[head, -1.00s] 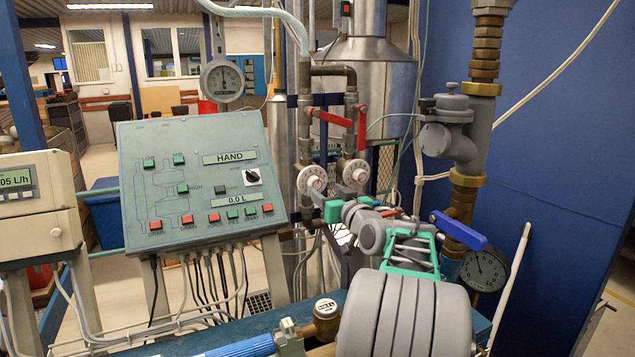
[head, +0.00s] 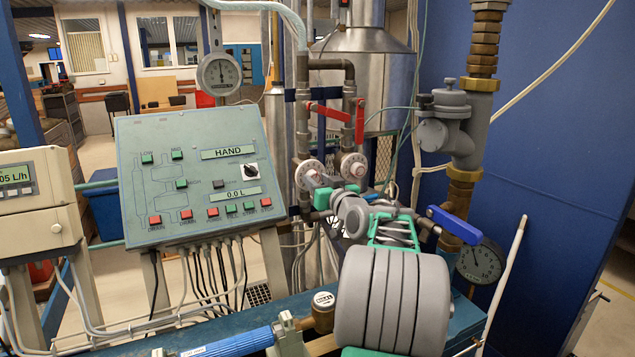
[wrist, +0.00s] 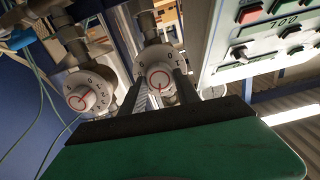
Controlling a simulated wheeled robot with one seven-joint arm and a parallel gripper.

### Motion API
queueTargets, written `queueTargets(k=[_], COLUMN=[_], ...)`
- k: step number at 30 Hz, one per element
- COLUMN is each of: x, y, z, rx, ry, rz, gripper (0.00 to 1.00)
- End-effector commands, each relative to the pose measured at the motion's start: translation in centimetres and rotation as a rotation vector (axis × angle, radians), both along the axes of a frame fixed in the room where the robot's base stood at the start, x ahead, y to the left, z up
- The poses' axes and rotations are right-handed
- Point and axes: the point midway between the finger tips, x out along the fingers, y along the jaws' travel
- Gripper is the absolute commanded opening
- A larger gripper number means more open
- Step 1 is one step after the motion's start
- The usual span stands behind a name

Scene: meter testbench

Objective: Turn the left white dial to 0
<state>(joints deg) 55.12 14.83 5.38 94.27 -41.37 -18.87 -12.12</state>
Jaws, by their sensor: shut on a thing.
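Two white dials sit side by side on the pipework in the head view: the left dial (head: 307,174) and the right dial (head: 353,167). The wrist view is turned over, so the left dial (wrist: 158,78) shows on the right and the right dial (wrist: 87,92) on the left. Both carry dark numbers and a red ring with a pointer line. My gripper (head: 318,184) is at the left dial, and in the wrist view its fingers (wrist: 161,88) are shut on it, one on each side. The fingers hide part of its scale, so its exact reading is unclear.
A control panel (head: 200,130) stands left of the dials. Red-handled valves (head: 328,112) are just above them. A blue valve lever (head: 456,225) and a pressure gauge (head: 481,260) are at the right. The pipes around the dials leave little room.

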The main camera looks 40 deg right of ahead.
Motion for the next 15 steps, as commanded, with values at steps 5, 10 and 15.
queueTargets(k=[5,10,15], x=[-0.01,-0.01,-0.01], y=[0.00,-0.01,-0.01], z=[0.00,-0.01,-0.17], rx=[0.000,0.000,-0.012], ry=[0.000,0.000,0.004], rz=[0.000,0.000,0.000], gripper=[0.07,0.00,0.00])
